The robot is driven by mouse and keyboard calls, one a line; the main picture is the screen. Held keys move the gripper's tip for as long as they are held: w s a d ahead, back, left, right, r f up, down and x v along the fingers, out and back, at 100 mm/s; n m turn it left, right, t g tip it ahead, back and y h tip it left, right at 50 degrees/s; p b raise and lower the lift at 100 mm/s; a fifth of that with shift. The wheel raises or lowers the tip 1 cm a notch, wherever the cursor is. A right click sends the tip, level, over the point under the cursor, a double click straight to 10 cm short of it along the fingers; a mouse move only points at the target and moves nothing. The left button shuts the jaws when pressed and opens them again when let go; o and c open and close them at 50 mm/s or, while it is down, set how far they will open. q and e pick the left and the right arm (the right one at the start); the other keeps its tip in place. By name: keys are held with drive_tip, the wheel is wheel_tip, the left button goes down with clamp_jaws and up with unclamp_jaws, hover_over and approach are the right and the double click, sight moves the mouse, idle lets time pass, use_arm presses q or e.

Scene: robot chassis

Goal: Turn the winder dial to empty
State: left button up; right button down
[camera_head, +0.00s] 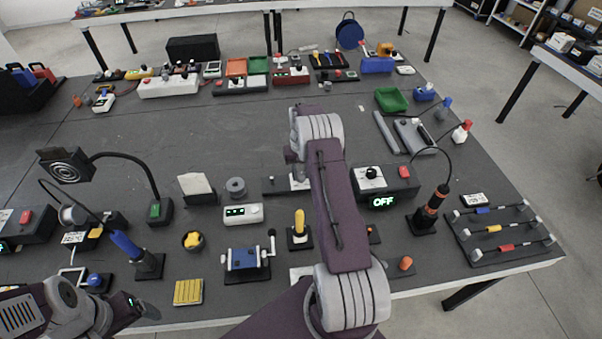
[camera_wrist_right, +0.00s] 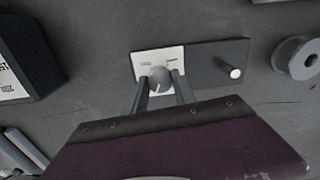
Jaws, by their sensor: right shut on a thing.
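The winder dial (camera_wrist_right: 160,79) is a grey round knob with a pale pointer line, on a white plate on a dark base (camera_wrist_right: 213,58). My right gripper (camera_wrist_right: 161,82) has one finger on each side of the dial and is shut on it. The pointer line faces the lower side of the wrist picture. Small labels on the plate are too small to read. In the head view the base (camera_head: 272,187) shows left of my right arm, which hides most of the dial. My left gripper (camera_head: 140,306) is at the lower left; its fingers are unclear.
A pale peg (camera_wrist_right: 234,72) stands on the same base. A grey spool (camera_head: 236,188) is beside it. A dark box with a lit OFF display (camera_head: 383,202) stands right of my right arm. A crank device (camera_head: 246,260) and several other devices crowd the table's front; its middle left is clear.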

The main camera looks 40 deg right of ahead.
drive_tip(key=n, duration=0.4)
drive_tip(key=shift+n, duration=0.3)
drive_tip(key=n, duration=0.3)
drive_tip(key=shift+n, duration=0.4)
drive_tip(key=n, duration=1.2)
drive_tip(key=shift+r+n, duration=0.1)
drive_tip(key=shift+n, duration=0.2)
drive_tip(key=n, duration=0.3)
drive_tip(key=shift+n, duration=0.4)
drive_tip(key=n, duration=0.4)
drive_tip(key=shift+n, duration=1.7)
